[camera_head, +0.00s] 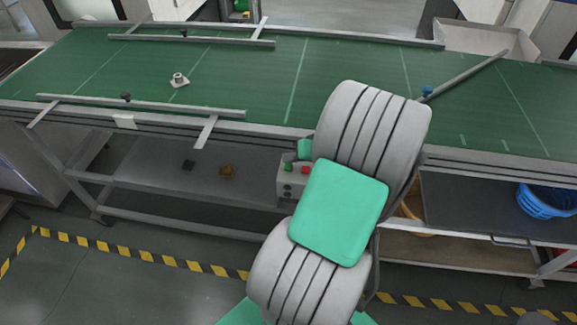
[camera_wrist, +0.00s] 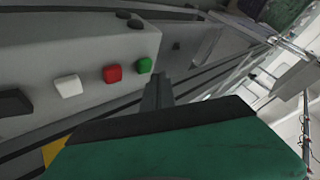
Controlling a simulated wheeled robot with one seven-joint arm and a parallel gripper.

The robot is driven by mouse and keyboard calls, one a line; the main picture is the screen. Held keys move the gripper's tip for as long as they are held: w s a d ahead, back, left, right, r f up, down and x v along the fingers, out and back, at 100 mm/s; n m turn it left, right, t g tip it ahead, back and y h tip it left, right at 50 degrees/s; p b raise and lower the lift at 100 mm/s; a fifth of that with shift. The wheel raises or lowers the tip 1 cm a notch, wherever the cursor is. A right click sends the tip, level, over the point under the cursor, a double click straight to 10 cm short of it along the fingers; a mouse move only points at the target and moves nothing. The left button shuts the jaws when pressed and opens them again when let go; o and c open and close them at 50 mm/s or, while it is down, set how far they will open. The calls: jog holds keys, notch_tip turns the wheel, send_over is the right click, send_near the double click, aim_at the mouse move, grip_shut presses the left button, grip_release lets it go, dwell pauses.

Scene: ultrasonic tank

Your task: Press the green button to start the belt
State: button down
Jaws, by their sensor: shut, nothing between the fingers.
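The green button (camera_wrist: 144,65) is on the face of a grey control box (camera_wrist: 90,50), beside a red button (camera_wrist: 112,73) and a white one (camera_wrist: 68,86) in the wrist view. My gripper (camera_wrist: 158,88) is shut and empty, its tip just beside and below the green button in that picture. I cannot tell whether it touches. In the head view the green button (camera_head: 288,167) shows on the box under the belt's near edge; my arm hides the box's right side and most of my gripper. The green belt (camera_head: 250,75) runs across the head view.
A small metal part (camera_head: 179,80) lies on the belt between guide rails (camera_head: 150,105). A blue basket (camera_head: 546,201) stands on the shelf at right. Two small parts lie on the lower left shelf (camera_head: 140,180). Yellow-black tape (camera_head: 150,255) marks the floor.

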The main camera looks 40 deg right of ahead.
jog(key=shift+f+b, duration=0.3)
jog(key=shift+f, duration=0.1)
